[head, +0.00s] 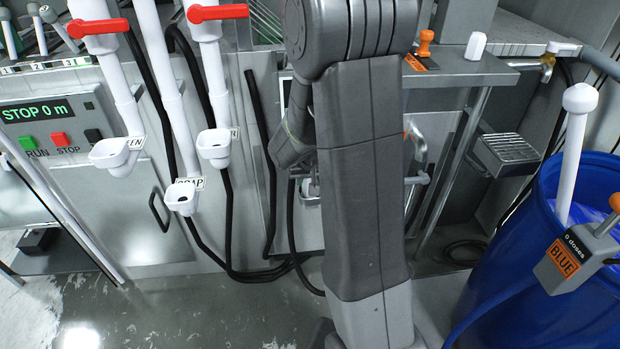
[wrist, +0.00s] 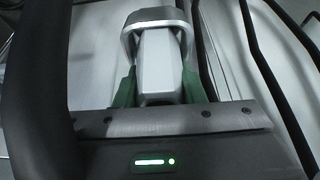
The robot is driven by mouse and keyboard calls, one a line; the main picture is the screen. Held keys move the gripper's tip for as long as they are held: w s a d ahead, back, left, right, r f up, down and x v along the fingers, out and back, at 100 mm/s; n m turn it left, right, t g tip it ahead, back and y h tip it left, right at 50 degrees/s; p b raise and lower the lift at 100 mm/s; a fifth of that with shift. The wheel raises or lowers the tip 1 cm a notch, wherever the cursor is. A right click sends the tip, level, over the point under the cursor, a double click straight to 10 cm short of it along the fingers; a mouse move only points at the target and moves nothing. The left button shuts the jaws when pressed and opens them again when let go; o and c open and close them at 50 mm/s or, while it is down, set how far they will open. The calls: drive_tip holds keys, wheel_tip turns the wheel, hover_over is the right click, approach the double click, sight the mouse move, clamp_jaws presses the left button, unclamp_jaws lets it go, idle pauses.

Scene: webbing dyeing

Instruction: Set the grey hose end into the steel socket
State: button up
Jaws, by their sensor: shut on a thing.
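In the wrist view, the green fingers of my gripper (wrist: 158,84) are closed on both sides of a pale grey, block-shaped piece (wrist: 157,58), which looks like the grey hose end. A rounded steel band (wrist: 157,17), possibly the steel socket, arches around the far end of this piece. I cannot tell whether the piece sits inside the band or only in front of it. In the head view my own arm hides the gripper's fingers and most of the work spot.
White pipes with red handles (head: 218,13) and small cups (head: 110,152) hang at left. A control panel (head: 55,125) reads STOP 0 m. A blue barrel (head: 515,235) with a BLUE dispenser (head: 568,260) stands at right. Black hoses (head: 228,215) hang along the cabinet; the left floor is open.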

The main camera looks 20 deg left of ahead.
drive_tip(key=o, duration=1.2)
drive_tip(key=shift+r, duration=0.1)
drive_tip(key=p+v, duration=0.2)
drive_tip(key=v, duration=1.1)
drive_tip(key=shift+s+r, duration=0.2)
drive_tip(key=shift+r, duration=0.15)
drive_tip(key=b+x, duration=0.2)
drive_tip(key=x, duration=1.1)
drive_tip(key=shift+w+f, duration=0.1)
drive_tip(key=shift+f, duration=0.25)
drive_tip(key=shift+w+r+p, duration=0.15)
drive_tip(key=shift+p, duration=0.15)
drive_tip(key=shift+r+p, duration=0.35)
